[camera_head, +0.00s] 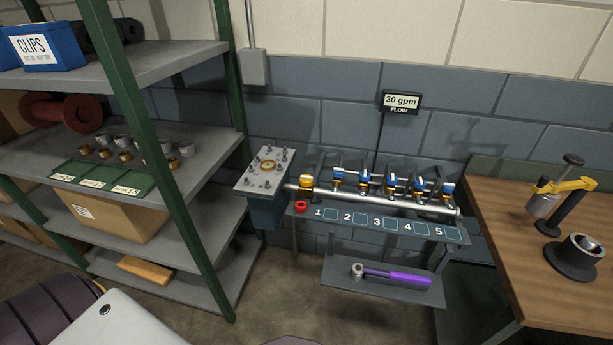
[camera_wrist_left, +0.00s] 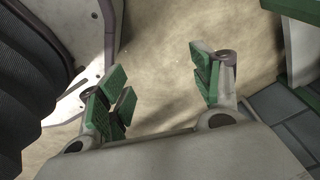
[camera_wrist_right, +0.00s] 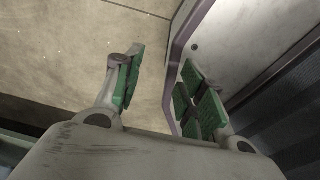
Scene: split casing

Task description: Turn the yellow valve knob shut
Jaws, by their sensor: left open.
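A small yellow knob (camera_head: 307,181) sits at the left end of a horizontal silver pipe (camera_head: 376,200), above the panel label 1. To its right along the pipe are several valves with blue-and-white tops (camera_head: 391,182) and yellowish lower parts. The knob's exact turn position is too small to tell. My left gripper (camera_wrist_left: 160,88) is open and empty over bare floor in the left wrist view. My right gripper (camera_wrist_right: 163,85) has its fingers apart with nothing between them in the right wrist view. Neither gripper shows in the head view, so both are away from the knob.
A display (camera_head: 401,101) reads 30 gpm, FLOW. A red ring (camera_head: 301,206) is by label 1. A purple-handled tool (camera_head: 396,275) lies on the lower shelf. A grey box (camera_head: 264,170) stands left, beside shelving (camera_head: 190,200). A wooden bench (camera_head: 520,240) stands right.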

